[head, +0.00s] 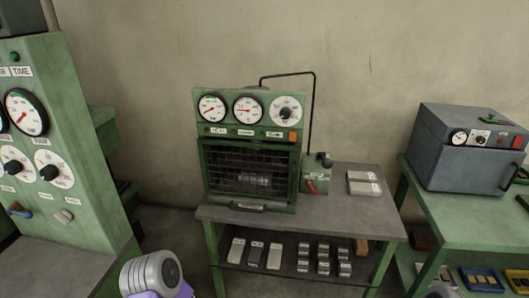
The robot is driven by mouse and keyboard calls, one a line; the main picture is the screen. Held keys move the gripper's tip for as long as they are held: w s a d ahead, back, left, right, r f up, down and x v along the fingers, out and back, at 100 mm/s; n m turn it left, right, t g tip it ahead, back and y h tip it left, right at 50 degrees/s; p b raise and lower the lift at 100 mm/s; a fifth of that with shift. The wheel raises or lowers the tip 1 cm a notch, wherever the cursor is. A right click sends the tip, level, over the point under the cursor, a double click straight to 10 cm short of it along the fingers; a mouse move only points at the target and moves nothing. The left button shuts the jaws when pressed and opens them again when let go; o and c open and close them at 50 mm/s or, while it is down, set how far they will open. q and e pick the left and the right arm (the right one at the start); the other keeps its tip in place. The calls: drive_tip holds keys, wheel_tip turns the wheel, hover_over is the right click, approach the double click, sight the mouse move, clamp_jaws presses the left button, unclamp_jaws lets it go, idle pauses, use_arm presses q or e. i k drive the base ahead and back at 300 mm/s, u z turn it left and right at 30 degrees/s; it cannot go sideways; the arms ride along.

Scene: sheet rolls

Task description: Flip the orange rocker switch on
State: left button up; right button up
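A small orange rocker switch (293,137) sits at the right end of the strip below the gauges on the green machine (197,148). It is too small to tell which way it is tipped. Another small orange-red part (517,142) shows on the front of the grey box oven at the right. Neither gripper is in view. A grey rounded link with purple at the bottom left looks like part of my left arm, well short of the machine.
The green machine stands on a grey-topped table (340,208) with a green switch box (317,178) with a red lever and pale blocks (363,182). A shelf below holds several small blocks. A green control panel (85,140) stands left; the grey oven (462,165) stands right.

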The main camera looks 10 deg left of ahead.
sight(293, 134)
drive_tip(key=z, duration=0.55)
drive_tip(key=k, duration=0.65)
drive_tip(key=z, duration=0.75)
drive_tip(key=i, duration=1)
drive_tip(key=u, duration=0.95)
drive_tip(key=i, duration=0.25)
drive_tip(key=u, duration=0.2)
